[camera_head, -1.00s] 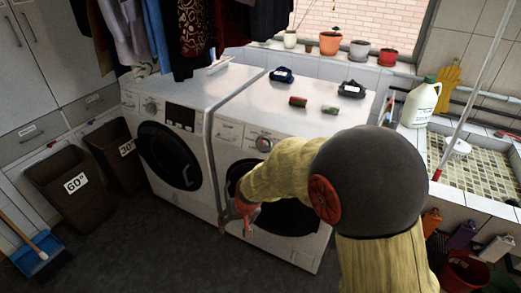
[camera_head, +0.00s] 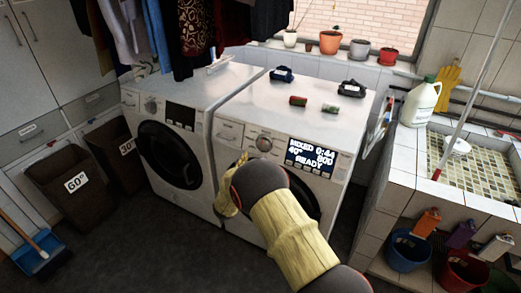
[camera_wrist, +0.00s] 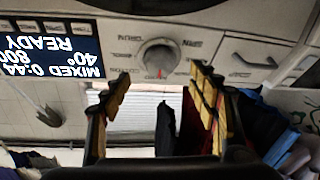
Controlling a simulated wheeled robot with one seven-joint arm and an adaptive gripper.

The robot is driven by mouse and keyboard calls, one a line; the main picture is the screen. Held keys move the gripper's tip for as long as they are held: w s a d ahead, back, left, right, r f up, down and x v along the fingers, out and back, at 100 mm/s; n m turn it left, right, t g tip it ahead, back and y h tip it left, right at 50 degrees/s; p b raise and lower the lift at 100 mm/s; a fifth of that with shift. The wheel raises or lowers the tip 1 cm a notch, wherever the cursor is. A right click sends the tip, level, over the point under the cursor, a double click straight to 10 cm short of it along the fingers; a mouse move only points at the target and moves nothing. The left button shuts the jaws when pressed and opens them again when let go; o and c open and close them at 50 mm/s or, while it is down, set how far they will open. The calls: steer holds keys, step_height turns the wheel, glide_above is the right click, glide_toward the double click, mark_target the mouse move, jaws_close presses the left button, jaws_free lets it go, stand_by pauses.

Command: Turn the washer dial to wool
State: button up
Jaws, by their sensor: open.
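The right washer (camera_head: 285,105) has a round silver dial (camera_head: 264,144) on its front panel. Its lit display (camera_head: 311,157) reads MIXED 0:44, 40°, 800, READY. In the upside-down wrist view, the dial (camera_wrist: 158,56) shows a red mark on its lower side in the picture. Small printed labels surround it, too blurred to read surely. My gripper (camera_wrist: 160,80) is open and empty, its two yellow-padded fingers spread either side of the dial's line in the picture. I see no contact with the dial. In the head view my arm mostly hides the gripper.
A second washer (camera_head: 190,95) stands close on the left, with brown bins (camera_head: 70,185) beyond it. Clothes (camera_head: 195,35) hang above. A tiled sink (camera_head: 465,165) is at the right.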

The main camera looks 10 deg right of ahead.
mark_target(262, 147)
steer(key=b+x, duration=0.2)
steer(key=x, duration=0.4)
steer(key=shift+w+d, duration=0.15)
steer(key=shift+w+d+r, duration=0.1)
steer(key=shift+w+d, duration=0.2)
steer(key=shift+w, duration=0.25)
steer(key=c, duration=0.3)
steer(key=c, duration=0.8)
steer(key=shift+c, duration=0.3)
